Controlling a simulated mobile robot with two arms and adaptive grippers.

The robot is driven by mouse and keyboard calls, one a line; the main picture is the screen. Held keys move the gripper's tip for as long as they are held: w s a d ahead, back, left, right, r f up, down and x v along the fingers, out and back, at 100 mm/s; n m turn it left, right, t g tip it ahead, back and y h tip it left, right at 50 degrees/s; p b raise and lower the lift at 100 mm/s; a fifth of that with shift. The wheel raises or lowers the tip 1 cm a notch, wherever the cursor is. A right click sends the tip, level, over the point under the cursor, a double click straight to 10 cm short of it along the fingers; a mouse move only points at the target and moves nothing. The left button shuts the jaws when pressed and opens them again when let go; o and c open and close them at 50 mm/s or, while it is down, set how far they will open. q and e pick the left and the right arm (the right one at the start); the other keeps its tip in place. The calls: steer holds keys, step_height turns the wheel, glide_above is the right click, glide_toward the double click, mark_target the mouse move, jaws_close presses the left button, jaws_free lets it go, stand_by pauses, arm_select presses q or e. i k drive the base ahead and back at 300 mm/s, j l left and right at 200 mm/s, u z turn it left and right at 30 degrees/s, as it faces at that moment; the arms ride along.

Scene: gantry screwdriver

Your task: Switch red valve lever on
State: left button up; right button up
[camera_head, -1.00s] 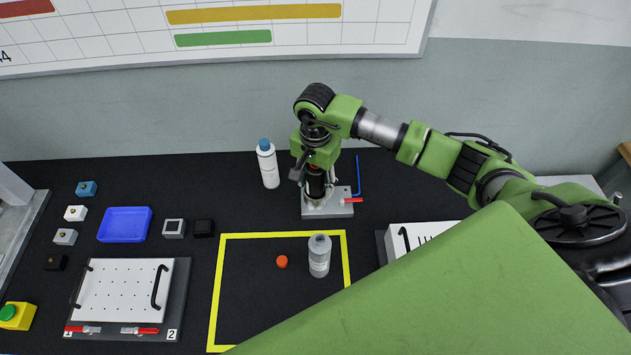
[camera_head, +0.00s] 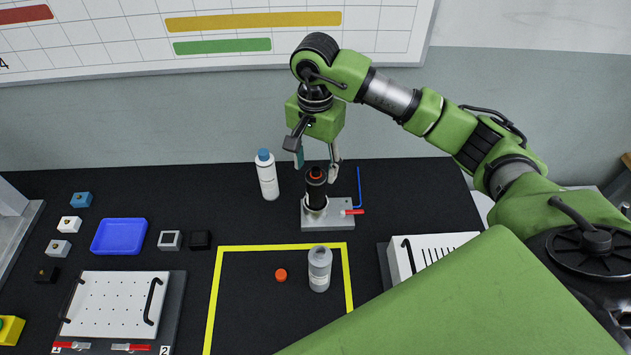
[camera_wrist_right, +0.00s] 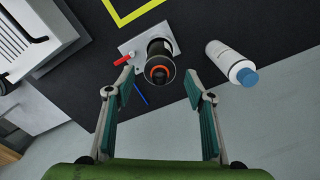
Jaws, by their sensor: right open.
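The red valve lever (camera_head: 354,212) sticks out at the right side of a grey metal base plate (camera_head: 335,222). A black cylinder with an orange-red ring on top (camera_head: 316,188) stands upright in this plate. In the right wrist view the red lever (camera_wrist_right: 124,60) lies beside the cylinder (camera_wrist_right: 158,66), near the left finger. My right gripper (camera_head: 317,170) is open and empty, above the cylinder and apart from it; its spread fingers also show in the right wrist view (camera_wrist_right: 160,108). My left gripper is not in view.
A white bottle with a blue cap (camera_head: 267,177) stands left of the plate. A blue hex key (camera_head: 359,188) stands close behind the lever. A white slotted box (camera_head: 428,253) is at right.

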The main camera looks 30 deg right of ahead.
mark_target(343, 213)
steer(key=k+j, duration=0.5)
steer(key=k, duration=0.15)
steer(key=k+j, duration=0.5)
steer(key=k, duration=0.2)
